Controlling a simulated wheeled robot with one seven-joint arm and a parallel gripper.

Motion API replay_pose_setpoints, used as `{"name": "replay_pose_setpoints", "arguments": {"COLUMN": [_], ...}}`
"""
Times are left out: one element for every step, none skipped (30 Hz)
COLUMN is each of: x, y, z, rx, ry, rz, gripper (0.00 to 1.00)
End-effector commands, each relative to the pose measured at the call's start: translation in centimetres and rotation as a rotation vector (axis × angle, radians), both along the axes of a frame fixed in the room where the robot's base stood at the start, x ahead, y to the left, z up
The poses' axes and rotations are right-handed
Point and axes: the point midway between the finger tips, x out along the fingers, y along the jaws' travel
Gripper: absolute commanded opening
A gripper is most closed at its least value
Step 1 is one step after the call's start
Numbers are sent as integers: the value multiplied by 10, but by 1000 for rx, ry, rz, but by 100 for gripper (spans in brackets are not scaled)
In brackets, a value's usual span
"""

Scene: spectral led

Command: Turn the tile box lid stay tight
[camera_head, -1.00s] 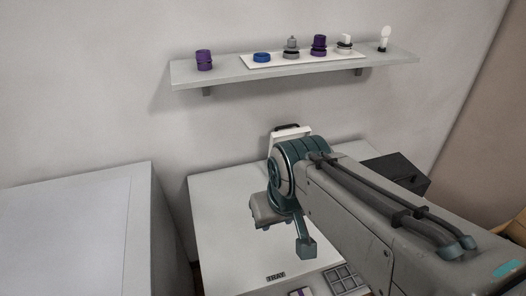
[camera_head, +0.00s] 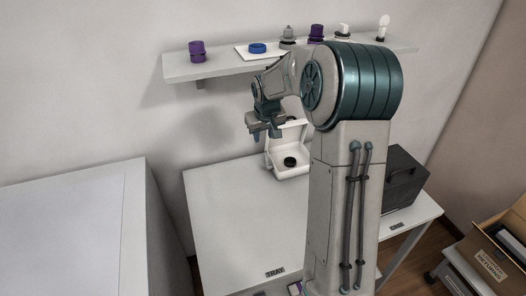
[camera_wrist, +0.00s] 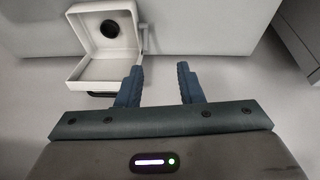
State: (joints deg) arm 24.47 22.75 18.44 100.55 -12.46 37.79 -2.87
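A white box (camera_head: 288,172) stands open at the back of the white table, its lid (camera_head: 290,136) raised at the rear. A black round piece (camera_head: 290,162) sits inside its base. The wrist view shows the box (camera_wrist: 78,43), the lid (camera_wrist: 103,72) and the black piece (camera_wrist: 109,28) at upper left.
A wall shelf (camera_head: 215,69) above holds purple, blue, grey and white parts, close to my arm. A dark case (camera_head: 400,180) stands on the table's right. The table's left front (camera_head: 225,225) is bare around a TRAY label (camera_head: 275,272). A cardboard box (camera_head: 495,262) is at lower right.

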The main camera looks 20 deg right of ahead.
Motion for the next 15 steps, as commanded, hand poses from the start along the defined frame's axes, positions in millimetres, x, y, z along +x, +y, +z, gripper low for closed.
{"name": "replay_pose_setpoints", "arguments": {"x": [15,22,31,37,43,49,54,57,61,63,65,67,69,70,71], "y": [-11,-16,-23,-27,-31,-37,-41,-43,-47,-49,-51,-53,-54,-54,-54], "z": [-15,-22,-31,-37,-43,-50,-55,-59,-63,-65,-68,-70,-71,-73,-76], "rx": [16,24,34,40,46,55,60,65,70,72,75,78,78,79,81], "ry": [-2,-5,-10,-15,-20,-24,-27,-30,-35,-37,-39,-41,-43,-43,-42], "rz": [-8,-10,-15,-16,-18,-23,-25,-27,-31,-32,-34,-35,-36,-35,-36], "gripper": [34,34,34,34,34,34,34,34,34,34,34,34,34,34,34]}}
